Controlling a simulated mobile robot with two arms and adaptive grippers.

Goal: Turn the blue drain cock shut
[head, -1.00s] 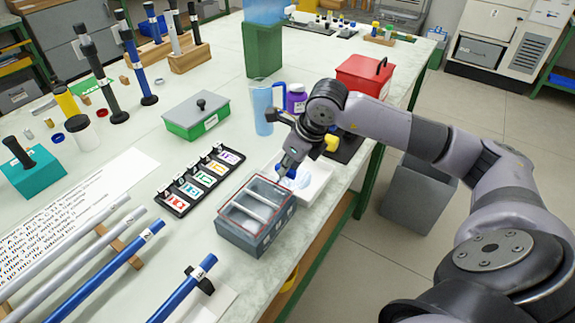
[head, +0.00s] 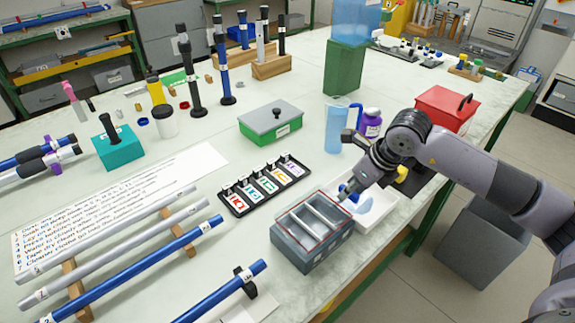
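The blue drain cock (head: 347,191) is a small blue piece at the far right corner of a grey divided tank (head: 310,252). My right gripper (head: 356,185) reaches down over it from the right, its tips at or very near the cock. The gripper hides part of the cock, so I cannot tell its turn or whether the fingers are closed on it. A white tray (head: 376,222) sits right of the tank with a pale blue patch (head: 364,206) in it. My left gripper is not in view.
A blue jug (head: 334,130) and a purple-labelled bottle (head: 370,123) stand behind my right gripper. A rack of coloured cards (head: 264,184) lies left of the tank. A green box with a grey lid (head: 271,122) and a red box (head: 446,108) stand further back.

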